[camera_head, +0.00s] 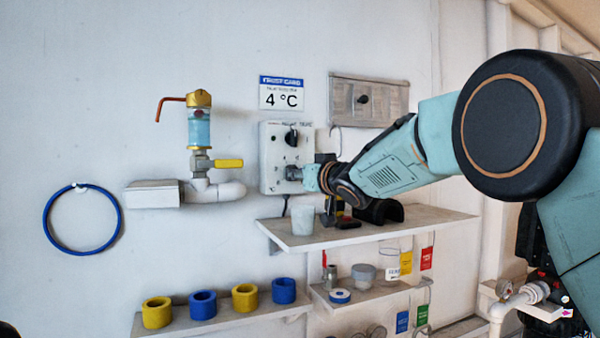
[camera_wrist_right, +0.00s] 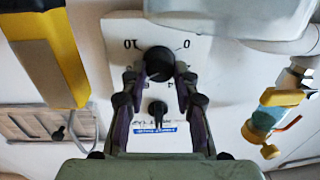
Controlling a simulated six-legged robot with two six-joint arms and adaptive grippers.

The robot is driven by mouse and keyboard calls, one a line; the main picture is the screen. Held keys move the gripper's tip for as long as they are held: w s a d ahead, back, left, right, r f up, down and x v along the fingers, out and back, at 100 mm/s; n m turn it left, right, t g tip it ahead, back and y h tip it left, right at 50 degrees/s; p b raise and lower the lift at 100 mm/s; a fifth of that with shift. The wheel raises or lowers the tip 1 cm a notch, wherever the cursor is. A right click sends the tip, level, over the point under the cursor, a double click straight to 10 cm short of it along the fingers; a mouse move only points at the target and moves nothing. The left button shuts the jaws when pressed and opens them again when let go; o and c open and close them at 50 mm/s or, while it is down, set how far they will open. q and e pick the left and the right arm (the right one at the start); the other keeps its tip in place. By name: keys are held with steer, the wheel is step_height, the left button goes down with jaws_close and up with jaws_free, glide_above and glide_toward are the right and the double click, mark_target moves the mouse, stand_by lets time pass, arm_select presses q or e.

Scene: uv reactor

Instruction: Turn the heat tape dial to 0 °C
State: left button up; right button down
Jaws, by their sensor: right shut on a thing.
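The heat tape control box (camera_head: 272,160) is a pale panel on the wall with a black upper knob (camera_head: 291,138) and a lower dial near my right gripper (camera_head: 298,173). In the right wrist view, which looks upside down, the black round dial (camera_wrist_right: 158,62) sits between the fingertips of my right gripper (camera_wrist_right: 160,75), which is shut on it. Marks 10, 0 and 4 show around the dial; its pointer setting cannot be read. The upper knob also shows in the wrist view (camera_wrist_right: 157,110), between the fingers. My left gripper is not in view.
A card (camera_head: 281,93) above the box reads 4 °C. A shelf (camera_head: 350,236) below holds a white cup (camera_head: 302,219) and dark items. Left of the box are a pipe with a yellow valve handle (camera_head: 228,163) and a blue ring (camera_head: 47,228). A grey wall cabinet (camera_head: 385,100) is right.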

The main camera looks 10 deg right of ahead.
steer(key=shift+s+a+n+t+h+b, duration=0.15)
steer(key=shift+n+h+b, duration=0.3)
steer(key=shift+n+b, duration=3.65)
steer(key=shift+w+n+t+h+b, duration=0.15)
steer(key=shift+n+h+b, duration=0.3)
steer(key=shift+n, duration=7.3)
steer(key=shift+s+a+n+t+h+b, duration=0.15)
steer(key=shift+n+h+b, duration=0.35)
steer(key=shift+n+b, duration=3.55)
steer(key=n+p, duration=0.3)
steer(key=n, duration=0.1)
steer(key=shift+d+p, duration=0.15)
steer(key=shift+p, duration=0.2)
